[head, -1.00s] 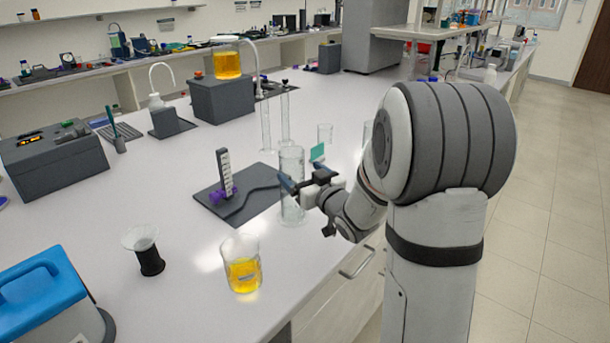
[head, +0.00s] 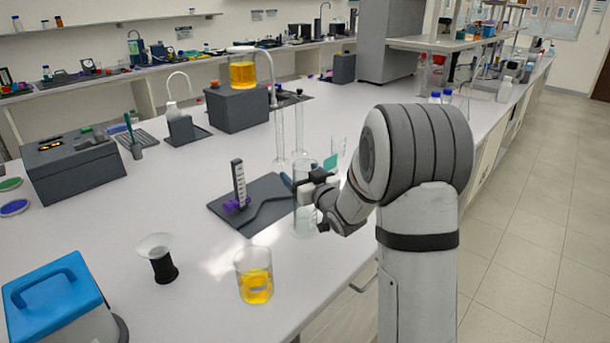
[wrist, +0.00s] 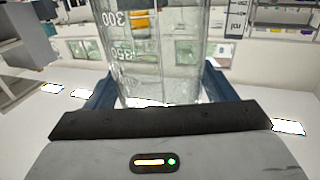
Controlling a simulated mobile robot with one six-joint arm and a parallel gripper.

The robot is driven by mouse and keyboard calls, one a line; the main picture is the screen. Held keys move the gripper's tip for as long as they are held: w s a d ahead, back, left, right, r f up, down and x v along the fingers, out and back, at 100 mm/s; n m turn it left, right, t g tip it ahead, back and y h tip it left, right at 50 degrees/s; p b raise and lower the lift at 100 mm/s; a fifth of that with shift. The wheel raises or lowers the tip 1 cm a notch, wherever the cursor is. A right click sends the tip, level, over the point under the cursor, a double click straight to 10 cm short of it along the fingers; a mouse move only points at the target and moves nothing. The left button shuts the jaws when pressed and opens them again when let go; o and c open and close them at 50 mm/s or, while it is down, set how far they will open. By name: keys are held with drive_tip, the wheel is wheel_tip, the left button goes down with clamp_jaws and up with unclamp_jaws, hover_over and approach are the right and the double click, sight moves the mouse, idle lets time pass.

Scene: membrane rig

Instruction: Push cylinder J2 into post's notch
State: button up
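A wide clear glass cylinder (head: 305,222) stands upright at the right edge of a dark mat. I take it for J2; no label is readable. In the wrist view, the cylinder (wrist: 160,50) fills the middle and shows printed graduations. My gripper (head: 302,184) has a finger on each side of the glass, and both fingertips appear to touch it, so it looks shut on the cylinder. An upright post (head: 239,184) with pale scale marks stands on the mat (head: 268,188), left of the cylinder, with purple material at its foot. I cannot make out its notch.
Two slim glass cylinders (head: 280,135) stand behind the mat, with a small beaker (head: 338,148) to their right. A beaker of yellow liquid (head: 255,280) stands near the front edge. A dark-based funnel-shaped vessel (head: 160,262) is at left. A dark cable-like strip crosses the mat.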

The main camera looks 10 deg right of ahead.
drive_tip(key=c, duration=1)
drive_tip(key=shift+w+a+b, duration=0.4)
drive_tip(key=shift+w+a, duration=0.2)
drive_tip(key=shift+w, duration=0.2)
drive_tip(key=shift+w+a+b, duration=0.35)
drive_tip(key=shift+w+a, duration=0.2)
drive_tip(key=shift+w, duration=0.3)
drive_tip(key=shift+w+a+b, duration=0.4)
drive_tip(key=shift+w+a, duration=0.2)
drive_tip(key=shift+w, duration=0.2)
drive_tip(key=shift+w+a+b, duration=0.5)
drive_tip(key=shift+w+a, duration=0.4)
drive_tip(key=shift+w, duration=0.3)
drive_tip(key=shift+w+a+b, duration=0.45)
drive_tip(key=shift+w+a, duration=0.45)
drive_tip(key=shift+w, duration=0.3)
drive_tip(key=shift+w+a, duration=0.35)
drive_tip(key=shift+w, duration=0.15)
